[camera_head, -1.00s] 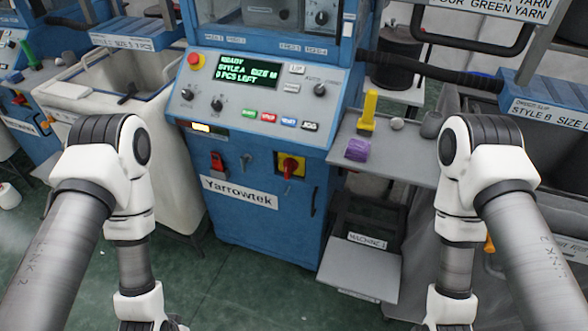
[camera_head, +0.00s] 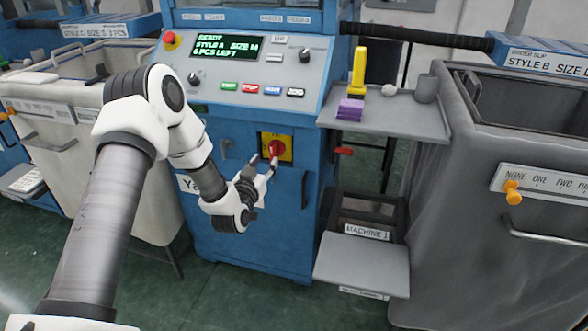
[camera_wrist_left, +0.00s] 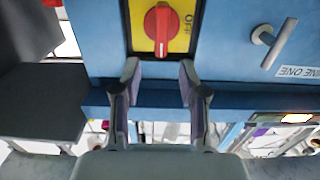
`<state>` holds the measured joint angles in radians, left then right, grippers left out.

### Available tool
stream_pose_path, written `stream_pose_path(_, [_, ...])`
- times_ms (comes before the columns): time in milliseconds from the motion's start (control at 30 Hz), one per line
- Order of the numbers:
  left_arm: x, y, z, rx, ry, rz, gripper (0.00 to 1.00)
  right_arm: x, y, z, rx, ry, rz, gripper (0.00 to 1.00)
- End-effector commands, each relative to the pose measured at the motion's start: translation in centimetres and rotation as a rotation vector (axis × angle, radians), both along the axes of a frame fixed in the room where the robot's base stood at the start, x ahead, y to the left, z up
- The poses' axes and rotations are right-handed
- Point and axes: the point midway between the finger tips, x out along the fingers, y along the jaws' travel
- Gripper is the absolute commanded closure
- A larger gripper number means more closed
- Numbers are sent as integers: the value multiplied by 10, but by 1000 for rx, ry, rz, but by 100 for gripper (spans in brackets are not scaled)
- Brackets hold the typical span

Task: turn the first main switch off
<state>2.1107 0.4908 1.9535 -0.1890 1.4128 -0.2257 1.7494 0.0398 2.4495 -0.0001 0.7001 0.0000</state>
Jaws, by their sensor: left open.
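The main switch is a red rotary knob (camera_head: 276,149) on a yellow plate (camera_head: 287,146), on the front of the blue machine cabinet (camera_head: 322,95). In the left wrist view the red knob (camera_wrist_left: 161,28) is large, its grip lying along the picture's vertical, with "OFF" lettering beside it. My left gripper (camera_head: 263,163) is open in front of the plate, one finger on each side of the knob's lower end as seen from the head. In the left wrist view the fingertips (camera_wrist_left: 159,68) are apart and empty, just short of the knob. My right gripper is out of view.
A display panel (camera_head: 228,47) with colored buttons sits above the switch. A T-shaped handle (camera_wrist_left: 274,42) is beside it. A grey shelf (camera_head: 388,113) holds a yellow tool (camera_head: 358,72) and purple block (camera_head: 350,111). A grey bin (camera_head: 465,210) stands at right.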

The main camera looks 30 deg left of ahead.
Motion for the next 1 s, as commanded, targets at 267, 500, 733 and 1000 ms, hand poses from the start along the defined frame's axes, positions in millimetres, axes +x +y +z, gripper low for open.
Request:
stream_pose_path(267, [26, 7, 1, 1, -15, 2, 57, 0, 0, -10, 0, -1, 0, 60])
stream_pose_path(500, [68, 16, 0, 0, -12, 0, 57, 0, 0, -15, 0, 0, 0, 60])
stream_pose_path(733, [78, 19, 0, -3, -10, 1, 57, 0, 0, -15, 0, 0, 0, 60])
stream_pose_path(1000, [77, 19, 0, -3, -11, 1, 100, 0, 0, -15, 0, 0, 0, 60])
